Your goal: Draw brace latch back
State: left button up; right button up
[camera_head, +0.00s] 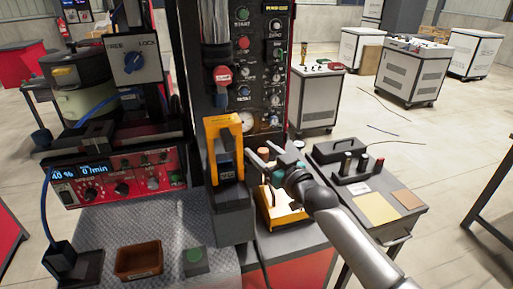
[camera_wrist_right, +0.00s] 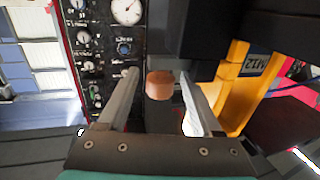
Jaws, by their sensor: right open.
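I cannot tell for certain which part is the brace latch. A yellow-orange bracket (camera_head: 213,150) stands upright on a dark block at the front of the machine column. It also shows at the right of the right wrist view (camera_wrist_right: 233,88), with a label reading M12. My right gripper (camera_head: 258,149) is open, just right of the bracket and apart from it in the head view. In the wrist view a brown-orange round knob (camera_wrist_right: 158,85) appears between the open fingers; I cannot tell its depth, and no grip on it shows. My left gripper is not in view.
A dark control panel (camera_head: 262,75) with knobs and a gauge rises behind the gripper. A red control box (camera_head: 120,180), a brown tray (camera_head: 139,260) and a green button box (camera_head: 195,260) are at left. A grey bench with a black case (camera_head: 338,150) is at right.

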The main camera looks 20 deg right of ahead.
jog(key=shift+x, duration=1.45)
jog(key=shift+c, duration=0.2)
grip_shut()
